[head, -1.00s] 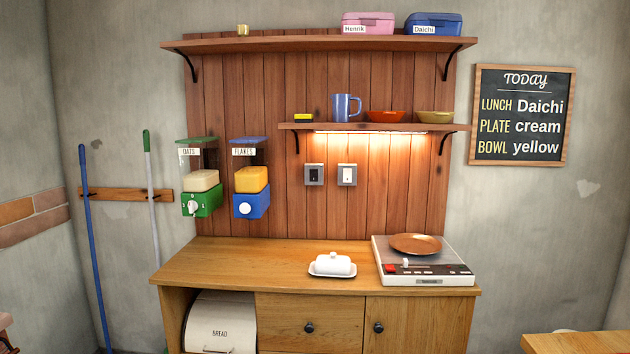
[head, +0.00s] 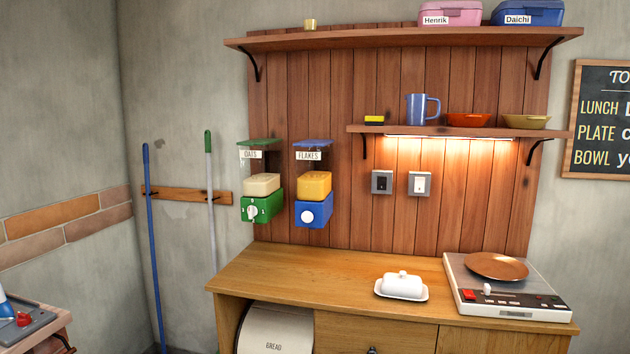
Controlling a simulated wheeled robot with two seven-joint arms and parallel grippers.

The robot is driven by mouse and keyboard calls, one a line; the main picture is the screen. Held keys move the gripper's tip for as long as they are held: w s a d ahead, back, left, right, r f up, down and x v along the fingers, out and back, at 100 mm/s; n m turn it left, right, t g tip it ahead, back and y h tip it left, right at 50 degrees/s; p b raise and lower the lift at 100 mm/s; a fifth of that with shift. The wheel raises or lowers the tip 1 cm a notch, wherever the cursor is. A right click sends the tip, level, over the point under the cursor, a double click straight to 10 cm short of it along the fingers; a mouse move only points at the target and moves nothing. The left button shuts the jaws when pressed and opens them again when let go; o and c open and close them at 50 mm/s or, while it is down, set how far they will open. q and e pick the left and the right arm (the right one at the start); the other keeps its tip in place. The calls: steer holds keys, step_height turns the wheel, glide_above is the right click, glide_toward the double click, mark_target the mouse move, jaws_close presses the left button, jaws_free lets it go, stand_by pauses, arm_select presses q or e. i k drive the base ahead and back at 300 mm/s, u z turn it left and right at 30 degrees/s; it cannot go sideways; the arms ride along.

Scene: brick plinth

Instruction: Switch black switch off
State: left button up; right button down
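The black switch (head: 382,182) sits in a grey plate on the wooden back panel, under the lower shelf. A white switch (head: 420,184) in a like plate is just to its right. The black rocker is too small for me to tell which way it is tipped. The strip light (head: 450,137) under the lower shelf is lit. Neither of my grippers shows in the head view.
The wooden counter (head: 300,273) holds a white butter dish (head: 402,285) and an appliance (head: 508,300) with a brown plate (head: 496,266). Oats (head: 262,207) and flakes (head: 313,208) dispensers hang left of the switches. A small table (head: 40,335) stands at lower left.

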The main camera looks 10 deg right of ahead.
mark_target(381, 181)
steer(key=u, duration=0.3)
steer(key=i, duration=1.65)
steer(key=z, duration=0.65)
